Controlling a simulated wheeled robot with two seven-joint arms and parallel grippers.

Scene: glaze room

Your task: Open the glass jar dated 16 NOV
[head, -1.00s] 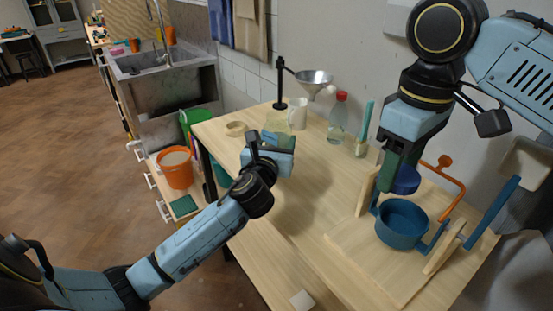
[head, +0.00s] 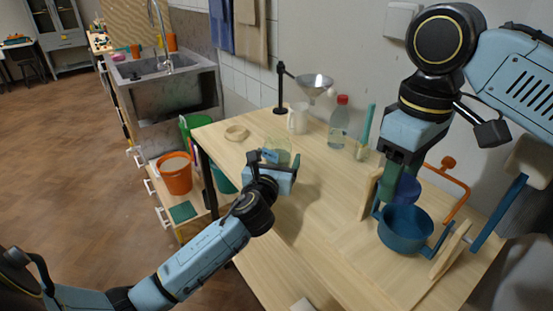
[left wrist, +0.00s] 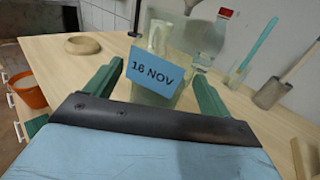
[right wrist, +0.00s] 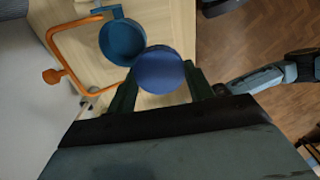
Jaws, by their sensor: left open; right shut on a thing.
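The glass jar (head: 279,146) stands on the wooden table, pale greenish and see-through. In the left wrist view its blue label reads 16 NOV (left wrist: 152,75). My left gripper (left wrist: 158,78) is open, with one finger on each side of the jar's label; I cannot tell whether they touch the glass. My right gripper (head: 402,172) is shut on a dark blue round piece (right wrist: 160,72), held just above a blue pot (head: 404,230) on the right. It is apart from the jar.
The table's middle front is clear.

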